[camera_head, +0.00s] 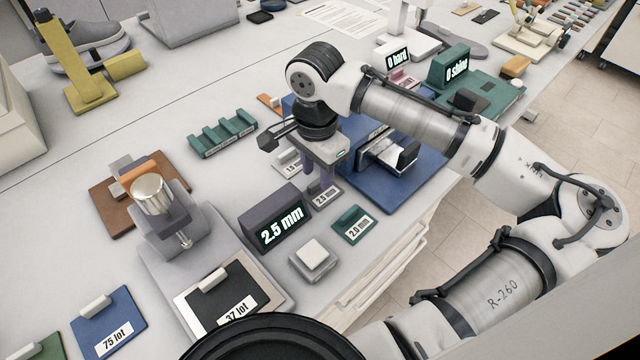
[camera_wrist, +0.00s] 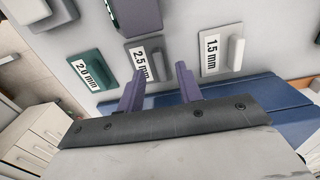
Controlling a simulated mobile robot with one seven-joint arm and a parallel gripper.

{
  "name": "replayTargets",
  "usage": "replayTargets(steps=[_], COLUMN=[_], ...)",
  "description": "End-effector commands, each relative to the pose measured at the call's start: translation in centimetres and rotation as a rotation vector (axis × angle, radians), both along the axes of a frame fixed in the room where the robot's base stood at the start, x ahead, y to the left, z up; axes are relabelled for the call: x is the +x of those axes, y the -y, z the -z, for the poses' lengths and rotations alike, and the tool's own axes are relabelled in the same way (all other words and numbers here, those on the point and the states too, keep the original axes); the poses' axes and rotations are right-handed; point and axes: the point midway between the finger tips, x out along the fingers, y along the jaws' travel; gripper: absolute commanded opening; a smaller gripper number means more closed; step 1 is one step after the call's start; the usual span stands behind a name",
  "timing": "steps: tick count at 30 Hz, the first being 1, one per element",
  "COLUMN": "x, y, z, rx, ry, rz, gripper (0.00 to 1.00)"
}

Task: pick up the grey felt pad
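The grey felt pad, a flat mid-grey plate labelled 2.5 mm (camera_head: 338,186), lies on the bench below my gripper (camera_head: 319,184). It also shows in the wrist view (camera_wrist: 131,48), with a raised grip that lies roughly between my fingertips (camera_wrist: 163,73). My gripper points down with its two purple fingers apart and nothing visibly clamped. Whether the fingertips touch the pad is hard to tell. The fingers hide part of the pad in both views.
A green 2.0 mm plate (camera_head: 345,217) and a paler 1.5 mm plate (camera_wrist: 225,44) flank the pad. A dark 2.5 mm display (camera_head: 262,211) stands close by. A blue-based device (camera_head: 425,160) and a green rack (camera_head: 215,139) are nearby. The bench's front edge is close.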

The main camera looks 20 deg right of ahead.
Motion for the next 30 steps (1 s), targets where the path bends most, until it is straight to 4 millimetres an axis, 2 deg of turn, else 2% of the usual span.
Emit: replayTargets(steps=[4,12,20,30], x=[0.0,0.0,0.0,0.0], y=[0.0,0.0,0.0,0.0], z=[1.6,1.9,1.9,1.9], rx=[0.001,0.001,0.0,0.0], ry=[-0.001,0.001,0.001,0.0], rz=[0.0,0.0,0.0,0.0], gripper=[0.35,0.35,0.01,0.0])
